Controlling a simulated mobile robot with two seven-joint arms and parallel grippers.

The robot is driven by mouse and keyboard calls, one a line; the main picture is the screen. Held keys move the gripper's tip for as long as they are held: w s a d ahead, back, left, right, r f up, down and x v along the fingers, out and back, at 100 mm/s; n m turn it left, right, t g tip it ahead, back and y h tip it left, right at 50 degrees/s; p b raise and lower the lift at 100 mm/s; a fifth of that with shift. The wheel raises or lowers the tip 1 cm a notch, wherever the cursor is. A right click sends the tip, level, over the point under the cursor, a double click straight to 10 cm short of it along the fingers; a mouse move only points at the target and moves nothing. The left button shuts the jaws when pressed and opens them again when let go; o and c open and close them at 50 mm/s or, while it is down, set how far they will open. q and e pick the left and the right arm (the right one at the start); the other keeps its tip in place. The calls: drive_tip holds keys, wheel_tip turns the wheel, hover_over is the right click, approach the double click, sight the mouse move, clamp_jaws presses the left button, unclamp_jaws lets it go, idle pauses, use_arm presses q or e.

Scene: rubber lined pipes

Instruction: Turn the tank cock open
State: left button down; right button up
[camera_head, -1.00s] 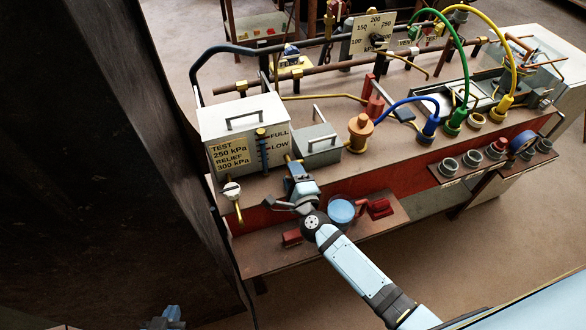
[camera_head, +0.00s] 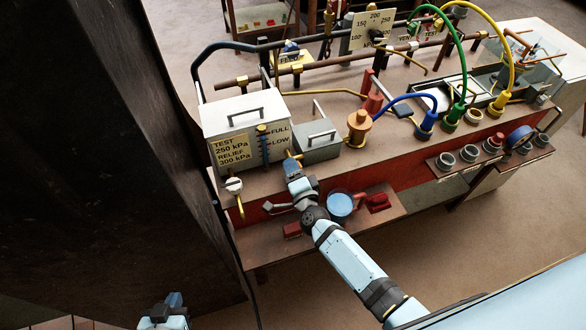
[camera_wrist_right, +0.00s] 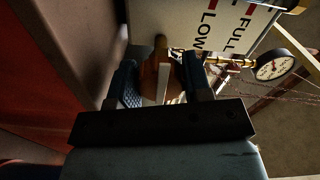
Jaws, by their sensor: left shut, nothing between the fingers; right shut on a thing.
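The white tank (camera_head: 243,118) has a test and relief label and a FULL/LOW level gauge on its front. My right gripper (camera_head: 292,166) is at the tank's lower right corner, shut on a small part there, apparently the tank cock. In the right wrist view, a brown rounded part with a pale bar, apparently the cock (camera_wrist_right: 163,82), sits between the blue fingers (camera_wrist_right: 160,85). Its exact turn is hard to tell. A white-knobbed valve with a yellow spout (camera_head: 234,186) is at the tank's lower left. My left gripper (camera_head: 174,299) is shut and empty at the bottom left, away from the bench.
A grey box (camera_head: 318,150) stands just right of my right gripper. A blue-topped bucket (camera_head: 340,205) and red blocks (camera_head: 378,201) are on the lower shelf. A large dark panel (camera_head: 110,130) stands left of the bench. A dial gauge (camera_wrist_right: 274,67) shows in the wrist view.

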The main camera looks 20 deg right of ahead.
idle(0.3)
drive_tip(key=o, duration=0.9)
drive_tip(key=shift+s+f, duration=0.1)
drive_tip(key=shift+s, duration=0.05)
